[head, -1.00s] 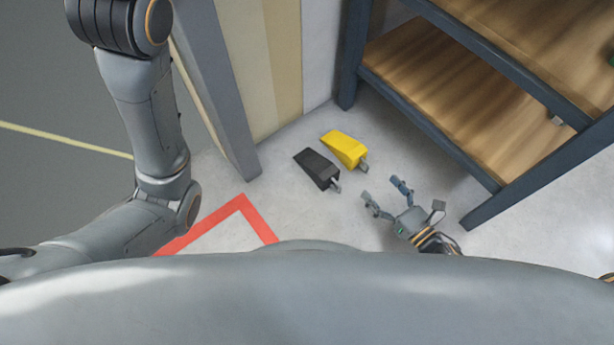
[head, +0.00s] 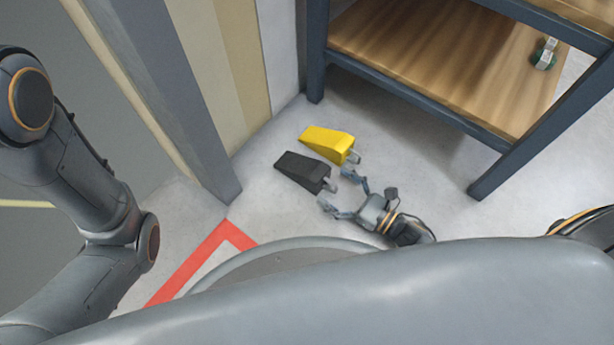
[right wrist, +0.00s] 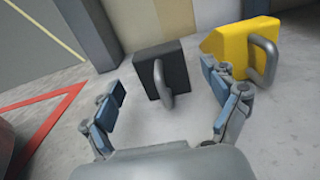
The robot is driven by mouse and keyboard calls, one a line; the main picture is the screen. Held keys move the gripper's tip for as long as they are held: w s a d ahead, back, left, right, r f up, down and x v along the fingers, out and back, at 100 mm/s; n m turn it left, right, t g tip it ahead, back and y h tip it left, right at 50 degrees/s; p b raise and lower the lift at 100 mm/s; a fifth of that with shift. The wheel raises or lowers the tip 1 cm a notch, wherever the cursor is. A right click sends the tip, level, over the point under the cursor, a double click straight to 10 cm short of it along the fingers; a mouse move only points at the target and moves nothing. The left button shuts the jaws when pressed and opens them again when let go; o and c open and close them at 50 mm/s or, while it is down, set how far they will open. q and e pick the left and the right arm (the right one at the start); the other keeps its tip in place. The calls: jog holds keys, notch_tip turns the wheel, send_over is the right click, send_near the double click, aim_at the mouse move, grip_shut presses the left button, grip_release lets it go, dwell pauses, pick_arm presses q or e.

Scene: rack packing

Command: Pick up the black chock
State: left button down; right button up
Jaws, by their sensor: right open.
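The black chock (head: 303,171) is a dark wedge lying on the pale floor in the head view, with a grey metal handle on its near right end. In the right wrist view the black chock (right wrist: 176,66) shows its handle end, between and beyond my fingers. My right gripper (head: 341,190) is open and empty, close to the handle end and apart from it. It also shows in the right wrist view (right wrist: 165,110), with its fingers spread wide. My left arm comes in at the left of the head view, but its gripper is out of view.
A yellow chock (head: 325,142) lies close beside the black one; it also shows in the right wrist view (right wrist: 245,48). A dark-framed shelf (head: 420,105) with wooden boards stands behind right. A grey post (head: 205,150) stands left. Red tape (head: 200,262) marks the floor in front.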

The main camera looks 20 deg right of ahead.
aim_at(324, 180)
jog(key=b+x, duration=0.3)
jog(key=x, duration=0.3)
jog(key=shift+w+a+r, duration=0.1)
jog(key=shift+w+a, duration=0.05)
jog(key=shift+w, duration=0.1)
jog(key=shift+c, duration=0.2)
jog(key=c, duration=1.7)
jog(key=shift+r, duration=0.1)
jog(key=shift+c, duration=0.2)
